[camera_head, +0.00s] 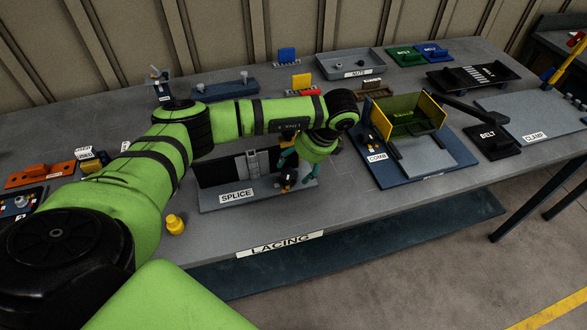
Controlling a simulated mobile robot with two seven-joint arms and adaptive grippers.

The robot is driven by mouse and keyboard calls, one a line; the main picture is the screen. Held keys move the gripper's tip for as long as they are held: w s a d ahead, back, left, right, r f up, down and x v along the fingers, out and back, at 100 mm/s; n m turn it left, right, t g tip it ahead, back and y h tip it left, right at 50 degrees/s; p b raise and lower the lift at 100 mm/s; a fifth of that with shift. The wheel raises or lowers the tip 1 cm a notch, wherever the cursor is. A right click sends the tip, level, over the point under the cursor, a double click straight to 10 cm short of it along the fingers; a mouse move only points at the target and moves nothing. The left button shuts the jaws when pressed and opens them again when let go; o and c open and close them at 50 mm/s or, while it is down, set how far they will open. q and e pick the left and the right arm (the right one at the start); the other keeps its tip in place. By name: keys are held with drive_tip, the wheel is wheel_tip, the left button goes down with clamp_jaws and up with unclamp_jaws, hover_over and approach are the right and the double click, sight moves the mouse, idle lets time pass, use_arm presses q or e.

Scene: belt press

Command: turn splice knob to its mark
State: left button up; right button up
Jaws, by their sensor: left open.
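The splice station (255,194) is a grey plate with a dark back wall and a white "SPLICE" label at its front. A small light-grey ladder-like part (253,161) stands on it. My left arm reaches over from the left, and its gripper (286,183) points down at the right part of the station. Whether the fingers touch anything cannot be told. My right gripper is out of view.
A yellow knob-like piece (175,224) stands left of the station near the table's front edge. The blue comb station (450,158) with yellow sides is close on the right. A grey nuts tray (350,75) and belt pieces lie behind. Bare grey table (345,200) lies between the stations.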

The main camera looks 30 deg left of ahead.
sight(291, 175)
use_arm(q)
drive_tip(key=p+x, duration=0.1)
drive_tip(key=x, duration=0.2)
drive_tip(key=shift+a+f, duration=0.15)
drive_tip(key=shift+f, duration=0.45)
drive_tip(key=c, duration=1.1)
